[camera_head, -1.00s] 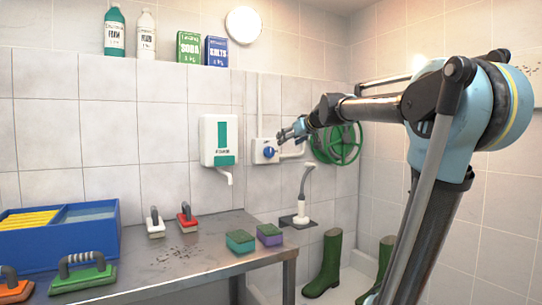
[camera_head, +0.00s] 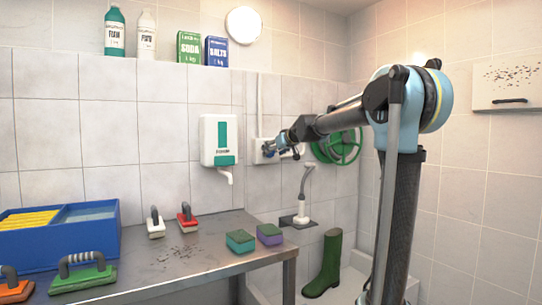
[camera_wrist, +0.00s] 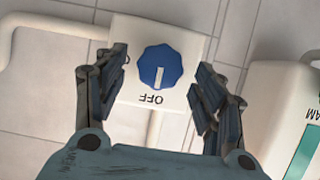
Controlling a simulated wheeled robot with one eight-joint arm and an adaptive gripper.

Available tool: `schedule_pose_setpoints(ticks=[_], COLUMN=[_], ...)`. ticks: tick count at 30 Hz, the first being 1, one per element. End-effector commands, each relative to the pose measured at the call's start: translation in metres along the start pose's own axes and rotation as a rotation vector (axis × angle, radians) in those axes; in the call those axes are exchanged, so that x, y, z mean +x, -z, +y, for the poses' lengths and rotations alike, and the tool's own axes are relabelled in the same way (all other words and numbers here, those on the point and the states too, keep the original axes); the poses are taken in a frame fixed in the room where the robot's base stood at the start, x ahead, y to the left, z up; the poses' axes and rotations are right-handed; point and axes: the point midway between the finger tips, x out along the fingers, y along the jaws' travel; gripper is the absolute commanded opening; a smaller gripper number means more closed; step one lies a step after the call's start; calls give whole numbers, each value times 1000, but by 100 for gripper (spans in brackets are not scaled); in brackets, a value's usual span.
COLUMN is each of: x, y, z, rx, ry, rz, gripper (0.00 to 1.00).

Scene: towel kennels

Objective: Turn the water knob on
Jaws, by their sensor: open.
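The blue water knob (camera_wrist: 160,66) sits on a white control box (camera_wrist: 190,43) on the tiled wall. In the wrist view its pale marker line points to the word OFF, which appears upside down. My gripper (camera_wrist: 157,80) is open, with one finger on each side of the knob and gaps between the fingers and the knob. I cannot tell how deep the fingertips reach. In the head view my gripper (camera_head: 272,150) is at the white box (camera_head: 259,157) and hides the knob.
A white dispenser (camera_head: 219,140) hangs left of the box, and it shows at right in the wrist view (camera_wrist: 290,105). A green hose reel (camera_head: 343,150) is on the right. A metal table (camera_head: 215,253) with sponges and brushes stands below. A green boot (camera_head: 328,262) stands on the floor.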

Motion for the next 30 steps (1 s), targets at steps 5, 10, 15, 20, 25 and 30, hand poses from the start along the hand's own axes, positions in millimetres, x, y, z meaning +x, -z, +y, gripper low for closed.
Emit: schedule_pose_setpoints(ticks=[5, 10, 15, 20, 25, 30], x=[18, 26, 27, 27, 27, 27], y=[0, 0, 0, 0, 0, 0], z=[0, 0, 0, 0, 0, 1], rx=[0, 1, 0, 0, 0, 2], ry=[0, 0, 0, 0, 0, 0], rz=[0, 0, 0, 0, 0, 0], gripper=[64, 64, 64, 57, 21, 20])
